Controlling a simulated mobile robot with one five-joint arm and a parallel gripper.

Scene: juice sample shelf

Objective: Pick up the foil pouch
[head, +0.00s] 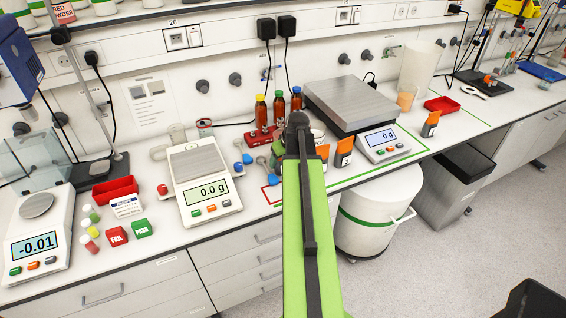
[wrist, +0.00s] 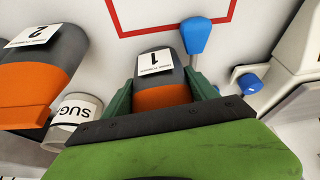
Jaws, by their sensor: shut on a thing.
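In the wrist view, a dark grey and orange pouch (wrist: 154,64) with a white label marked 1 is between the two green fingers of my gripper (wrist: 160,86). The fingers press on its sides. A similar pouch (wrist: 45,68) marked 2 is at the left, apart from my gripper. In the head view, my gripper (head: 298,122) is over the bench behind my green arm, which hides the held pouch at least in part. Orange-topped pouches (head: 344,151) show just right of the arm. I cannot tell whether the held pouch touches the bench.
A jar labelled SUG (wrist: 76,114) is close to the left finger and a blue scoop (wrist: 196,36) close to the right one. In the head view, a large scale (head: 350,100) and a small scale (head: 200,180) flank the arm. Bottles (head: 279,105) stand behind.

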